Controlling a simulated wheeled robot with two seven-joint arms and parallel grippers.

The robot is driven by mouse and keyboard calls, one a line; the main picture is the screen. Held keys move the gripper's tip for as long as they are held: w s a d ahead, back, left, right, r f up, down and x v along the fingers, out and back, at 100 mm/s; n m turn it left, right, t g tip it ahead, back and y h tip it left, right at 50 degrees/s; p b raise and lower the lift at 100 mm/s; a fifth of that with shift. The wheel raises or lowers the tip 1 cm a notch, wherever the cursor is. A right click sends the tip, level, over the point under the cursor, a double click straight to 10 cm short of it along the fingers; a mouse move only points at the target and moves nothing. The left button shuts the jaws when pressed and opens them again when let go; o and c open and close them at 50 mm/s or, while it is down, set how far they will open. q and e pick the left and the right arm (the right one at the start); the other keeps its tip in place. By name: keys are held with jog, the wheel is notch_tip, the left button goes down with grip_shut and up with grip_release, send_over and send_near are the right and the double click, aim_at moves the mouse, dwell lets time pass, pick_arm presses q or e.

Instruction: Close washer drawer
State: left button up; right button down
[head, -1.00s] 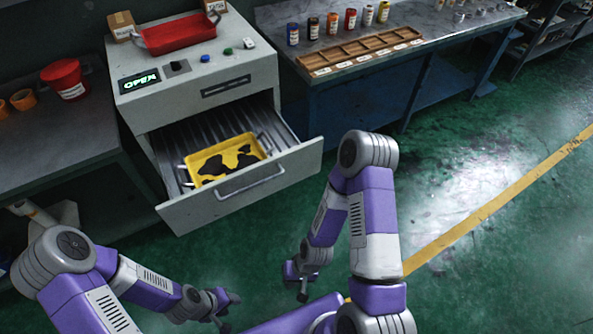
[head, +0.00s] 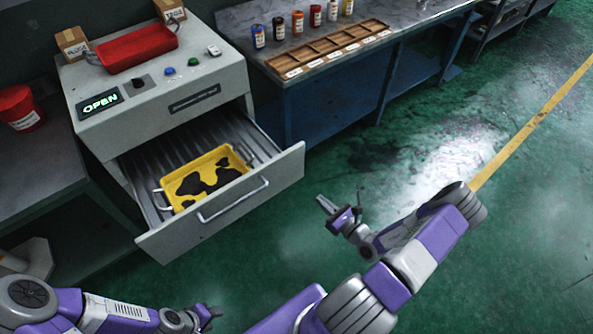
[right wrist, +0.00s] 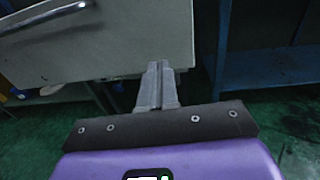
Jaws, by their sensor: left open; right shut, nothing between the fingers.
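The washer (head: 150,88) is a grey cabinet with a lit OPEN display. Its drawer (head: 281,176) is pulled well out, and a yellow tray with dark patches (head: 196,182) lies inside. The drawer's bar handle (head: 233,200) is on its front. My right gripper (head: 328,205) is shut and empty, apart from the drawer, just right of its front's right end. In the right wrist view the shut fingers (right wrist: 157,82) point at the drawer front (right wrist: 130,35), with the handle (right wrist: 45,15) at upper left. My left gripper (head: 213,314) is open and empty, low in front of the drawer.
A red tray (head: 138,48) and small boxes sit on top of the washer. A blue bench (head: 330,95) with bottles and a wooden divided tray stands to the right. A red bucket (head: 18,108) is on the left table. Green floor before the drawer is clear.

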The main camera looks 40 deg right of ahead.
jog(key=d+h, duration=0.1)
jog(key=d, duration=0.1)
jog(key=b, duration=0.4)
send_near(297, 167)
jog(key=shift+m, duration=0.4)
jog(key=w, duration=0.5)
jog(key=shift+w+a+f, duration=0.15)
jog(key=shift+w+a, duration=0.05)
jog(key=shift+w, duration=0.75)
jog(key=shift+w, duration=0.1)
